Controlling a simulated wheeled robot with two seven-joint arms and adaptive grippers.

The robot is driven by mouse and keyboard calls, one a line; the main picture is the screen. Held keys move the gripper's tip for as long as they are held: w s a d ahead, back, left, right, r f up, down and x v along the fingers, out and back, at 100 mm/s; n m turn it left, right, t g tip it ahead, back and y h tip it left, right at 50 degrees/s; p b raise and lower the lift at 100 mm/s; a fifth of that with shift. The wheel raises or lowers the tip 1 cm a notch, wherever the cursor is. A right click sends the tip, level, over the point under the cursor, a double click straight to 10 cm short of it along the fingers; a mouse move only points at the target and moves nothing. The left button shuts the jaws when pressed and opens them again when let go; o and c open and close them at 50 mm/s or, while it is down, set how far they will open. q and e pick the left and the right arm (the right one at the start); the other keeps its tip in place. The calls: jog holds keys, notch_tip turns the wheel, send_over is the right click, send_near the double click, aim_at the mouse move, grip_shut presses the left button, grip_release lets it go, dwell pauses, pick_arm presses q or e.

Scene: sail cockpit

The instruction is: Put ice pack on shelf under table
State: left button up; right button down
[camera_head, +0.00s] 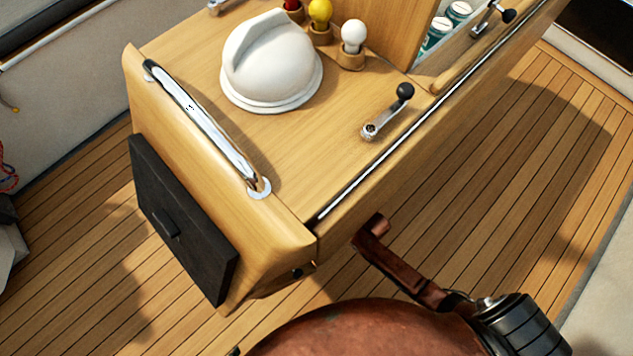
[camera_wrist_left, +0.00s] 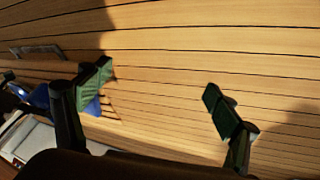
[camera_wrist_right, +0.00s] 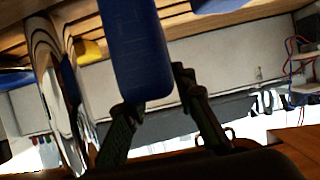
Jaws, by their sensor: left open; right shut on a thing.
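A blue slab, which looks like the ice pack (camera_wrist_right: 137,50), stands between the fingers of my right gripper (camera_wrist_right: 158,95) in the right wrist view. The gripper is shut on it. Wooden boards (camera_wrist_right: 180,25) cross the top of that view behind the pack; I cannot tell whether they are the shelf. My left gripper (camera_wrist_left: 155,83) is open and empty over the slatted deck. The wooden table (camera_head: 290,130) fills the middle of the head view, seen from above. The shelf under it is hidden there. Neither gripper can be made out in the head view.
On the table stand a white dome (camera_head: 270,60), a winch handle (camera_head: 388,112) and coloured bulbs (camera_head: 320,12). A chrome rail (camera_head: 205,125) runs along its near-left edge. Another blue thing (camera_wrist_right: 218,5) and a yellow thing (camera_wrist_right: 90,50) show in the right wrist view. Deck right of the table is clear.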

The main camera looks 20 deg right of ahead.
jog(key=shift+w+a+r+b, duration=0.1)
jog(key=shift+w+a+b, duration=0.1)
jog(key=shift+w, duration=0.4)
jog(key=shift+w+a+b, duration=0.1)
jog(key=shift+w+a, duration=0.05)
jog(key=shift+w, duration=0.45)
jog(key=f+b, duration=0.2)
jog(key=f, duration=0.1)
jog(key=shift+w+a+f+b, duration=0.1)
jog(key=shift+w+b, duration=0.1)
jog(key=shift+b, duration=0.1)
jog(key=shift+f, duration=0.2)
pick_arm(q)
notch_tip(320, 180, down, 6)
jog(key=w+t, duration=0.1)
jog(key=t, duration=0.1)
jog(key=shift+w+a+t, duration=0.2)
jog(key=shift+w+t, duration=0.1)
jog(key=shift+w, duration=0.05)
pick_arm(e)
jog(key=shift+r, duration=0.1)
jog(key=shift+b, duration=0.3)
pick_arm(q)
jog(key=shift+f, duration=0.1)
pick_arm(e)
jog(key=c, duration=1.6)
grip_release()
jog(key=shift+f, duration=0.2)
jog(key=shift+r, duration=0.1)
